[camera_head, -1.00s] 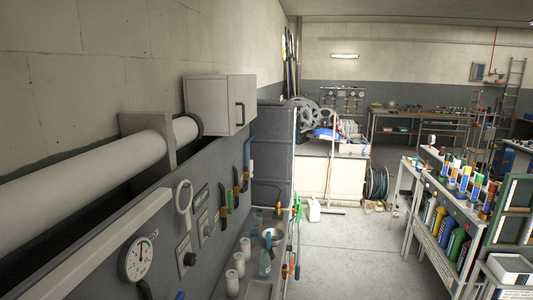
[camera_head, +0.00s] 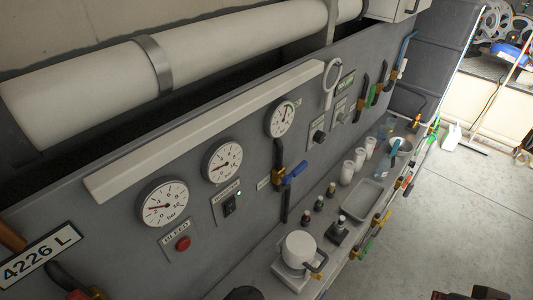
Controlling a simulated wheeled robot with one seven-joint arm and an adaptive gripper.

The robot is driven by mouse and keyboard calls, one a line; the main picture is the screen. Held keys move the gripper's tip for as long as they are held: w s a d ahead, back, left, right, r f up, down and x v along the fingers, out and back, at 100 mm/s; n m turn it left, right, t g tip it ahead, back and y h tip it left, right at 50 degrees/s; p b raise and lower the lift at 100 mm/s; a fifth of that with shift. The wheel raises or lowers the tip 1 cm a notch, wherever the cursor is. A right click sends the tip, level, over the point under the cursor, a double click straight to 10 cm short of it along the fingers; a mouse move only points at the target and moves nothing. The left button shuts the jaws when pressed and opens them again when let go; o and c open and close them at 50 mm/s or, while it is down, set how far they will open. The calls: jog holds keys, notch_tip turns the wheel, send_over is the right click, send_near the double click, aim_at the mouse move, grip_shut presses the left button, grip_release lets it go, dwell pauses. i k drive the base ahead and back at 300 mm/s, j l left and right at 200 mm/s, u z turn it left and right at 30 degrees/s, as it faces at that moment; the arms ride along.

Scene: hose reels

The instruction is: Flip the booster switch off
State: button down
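A black switch (camera_head: 229,206) sits on a small light plate on the grey panel (camera_head: 130,215), below the middle gauge. The label above the switch is too small to read surely; this looks like the booster switch. Its lever position is hard to tell. My gripper is not clearly in view; only dark shapes cut off at the bottom edge show, and I cannot tell what they are.
A red BLEED button (camera_head: 183,243) is left of the switch. Gauges (camera_head: 163,203) line the panel. The shelf below holds a white pot (camera_head: 300,249), bottles, cups (camera_head: 347,172) and a tray (camera_head: 366,199). Open floor (camera_head: 450,205) lies right.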

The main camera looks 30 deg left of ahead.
aim_at(229, 207)
jog(key=u, duration=1.8)
